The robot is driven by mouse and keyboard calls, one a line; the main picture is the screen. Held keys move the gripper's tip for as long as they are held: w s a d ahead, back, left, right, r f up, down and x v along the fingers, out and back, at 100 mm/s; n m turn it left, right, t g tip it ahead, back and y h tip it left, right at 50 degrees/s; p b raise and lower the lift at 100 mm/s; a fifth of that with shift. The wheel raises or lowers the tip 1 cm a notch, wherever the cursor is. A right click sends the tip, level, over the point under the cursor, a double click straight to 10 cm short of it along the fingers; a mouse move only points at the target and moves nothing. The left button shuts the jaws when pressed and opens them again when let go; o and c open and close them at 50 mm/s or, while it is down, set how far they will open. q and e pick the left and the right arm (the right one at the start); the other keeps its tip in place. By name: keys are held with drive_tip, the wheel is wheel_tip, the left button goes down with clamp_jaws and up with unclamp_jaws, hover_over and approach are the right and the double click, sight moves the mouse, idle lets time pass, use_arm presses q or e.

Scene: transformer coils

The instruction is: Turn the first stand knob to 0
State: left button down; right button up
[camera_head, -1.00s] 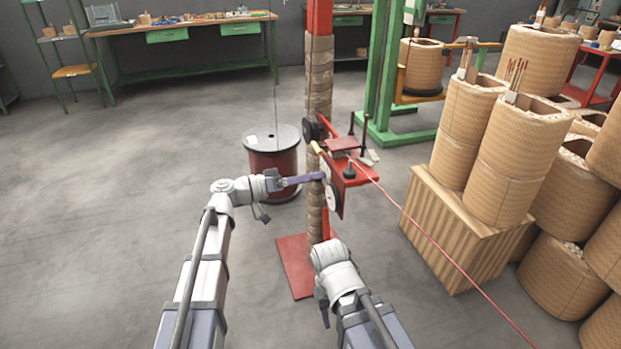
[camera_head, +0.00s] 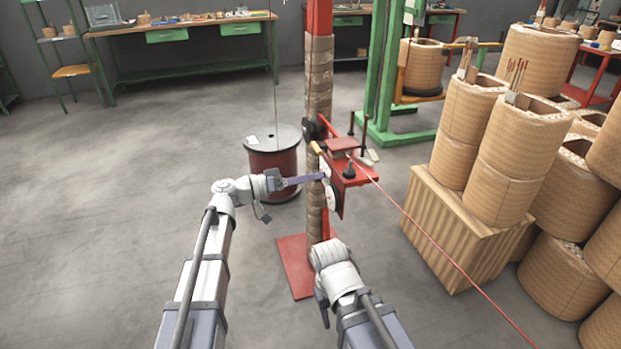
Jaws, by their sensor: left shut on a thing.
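The red stand (camera_head: 354,176) is fixed to a wrapped red post (camera_head: 319,78) in the middle of the head view. It carries black and white discs and a small black knob (camera_head: 349,170) on its front plate. My left gripper (camera_head: 320,177) reaches the stand's left side, by the pale disc (camera_head: 333,196), and is shut on a small part there. That part is mostly hidden by the fingers, so I cannot tell its setting. My right arm (camera_head: 338,275) is at the bottom centre, in front of the post's base; its fingers cannot be made out.
A red wire (camera_head: 440,248) runs from the stand to the lower right. A dark red drum (camera_head: 273,173) stands behind my left arm. Cardboard-coloured coils (camera_head: 518,158) on a wooden crate (camera_head: 455,232) fill the right. The floor at left is clear.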

idle(0.3)
use_arm(q)
drive_tip(key=n, duration=0.9)
drive_tip(key=shift+n, duration=0.6)
drive_tip(key=shift+c, duration=2.4)
unclamp_jaws()
drive_tip(key=v, duration=0.8)
